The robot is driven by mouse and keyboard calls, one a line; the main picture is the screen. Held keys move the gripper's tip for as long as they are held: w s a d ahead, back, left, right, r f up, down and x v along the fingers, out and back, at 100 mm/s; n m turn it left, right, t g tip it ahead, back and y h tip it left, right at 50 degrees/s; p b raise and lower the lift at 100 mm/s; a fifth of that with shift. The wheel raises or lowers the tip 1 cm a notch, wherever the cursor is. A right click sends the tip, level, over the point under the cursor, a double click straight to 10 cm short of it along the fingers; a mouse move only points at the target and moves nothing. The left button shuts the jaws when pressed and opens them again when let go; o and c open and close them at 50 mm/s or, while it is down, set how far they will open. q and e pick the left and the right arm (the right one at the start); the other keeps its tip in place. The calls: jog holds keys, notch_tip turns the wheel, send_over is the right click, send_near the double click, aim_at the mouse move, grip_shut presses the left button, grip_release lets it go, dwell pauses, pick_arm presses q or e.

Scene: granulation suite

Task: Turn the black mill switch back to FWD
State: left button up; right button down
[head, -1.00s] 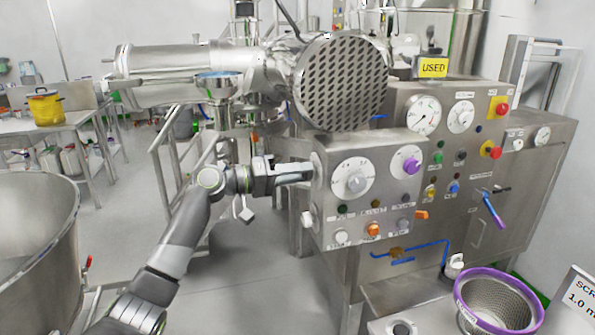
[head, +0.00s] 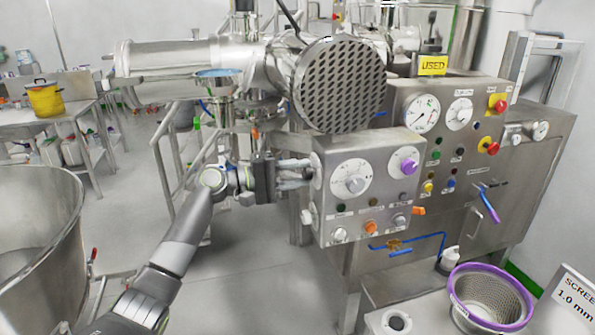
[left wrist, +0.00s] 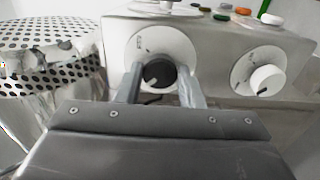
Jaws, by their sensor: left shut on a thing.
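The black mill switch (left wrist: 160,73) is a round knob on a white dial plate on the side face of the steel control box, seen in the left wrist view. A pale pointer mark on it points to the lower left. The dial lettering is too small to read. My left gripper (left wrist: 159,82) has a finger on each side of the knob and is shut on it. My right gripper is not in view.
A white knob (left wrist: 267,80) sits to the right of the switch on the same face. A perforated round plate (head: 340,82) is above. A steel bowl (head: 40,240) stands left.

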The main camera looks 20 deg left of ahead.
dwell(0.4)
pick_arm(q)
jog(key=o, duration=1)
jog(key=b+v, duration=0.7)
jog(key=v, duration=1)
jog(key=shift+a, duration=0.2)
jog(key=shift+s, duration=0.15)
